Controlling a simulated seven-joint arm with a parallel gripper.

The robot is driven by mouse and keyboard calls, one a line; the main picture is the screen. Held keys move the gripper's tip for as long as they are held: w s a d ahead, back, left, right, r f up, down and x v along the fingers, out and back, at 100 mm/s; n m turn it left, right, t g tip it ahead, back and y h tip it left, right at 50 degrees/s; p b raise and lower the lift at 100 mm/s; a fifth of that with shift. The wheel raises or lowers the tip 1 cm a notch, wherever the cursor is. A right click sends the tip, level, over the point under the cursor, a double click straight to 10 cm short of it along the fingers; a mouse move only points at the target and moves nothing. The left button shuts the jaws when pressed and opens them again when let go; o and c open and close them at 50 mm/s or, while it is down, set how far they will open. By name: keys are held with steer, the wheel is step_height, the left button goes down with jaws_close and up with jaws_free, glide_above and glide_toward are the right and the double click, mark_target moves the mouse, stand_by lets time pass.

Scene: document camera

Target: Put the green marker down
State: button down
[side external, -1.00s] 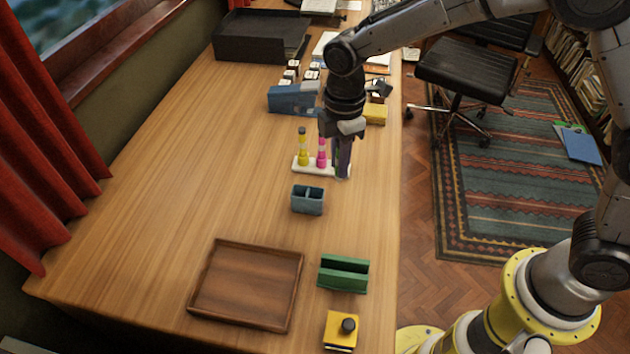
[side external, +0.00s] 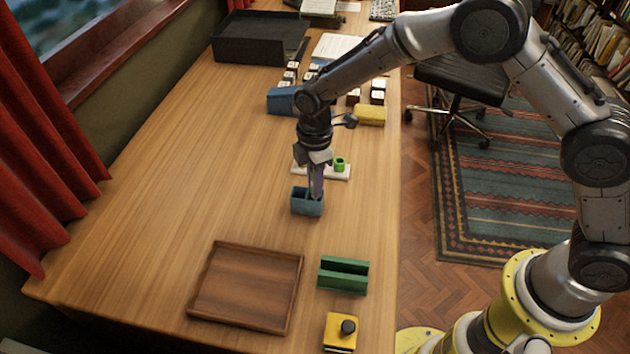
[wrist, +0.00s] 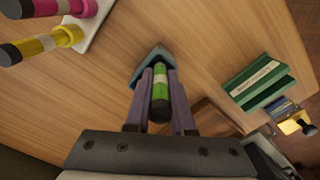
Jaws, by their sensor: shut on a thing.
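My gripper (side external: 316,190) is shut on the green marker (wrist: 160,92), which shows between the two fingers in the wrist view with its dark end toward the camera. In the side view the fingers hide the marker. The fingertips are at the blue-grey two-part holder (side external: 304,208), over its right side. The holder also shows just beyond the fingertips in the wrist view (wrist: 140,72). I cannot tell whether the marker's lower end is inside a compartment.
A pink marker (wrist: 45,8) and a yellow marker (wrist: 40,45) stand there. The table left is clear.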

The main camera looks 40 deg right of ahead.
steer(key=shift+f, duration=0.15)
steer(key=shift+f, duration=0.35)
steer(key=shift+f, duration=0.1)
steer(key=c, duration=0.8)
jaws_free()
steer(key=shift+o, duration=0.2)
step_height(320, 180, up, 13)
steer(key=shift+r, duration=0.15)
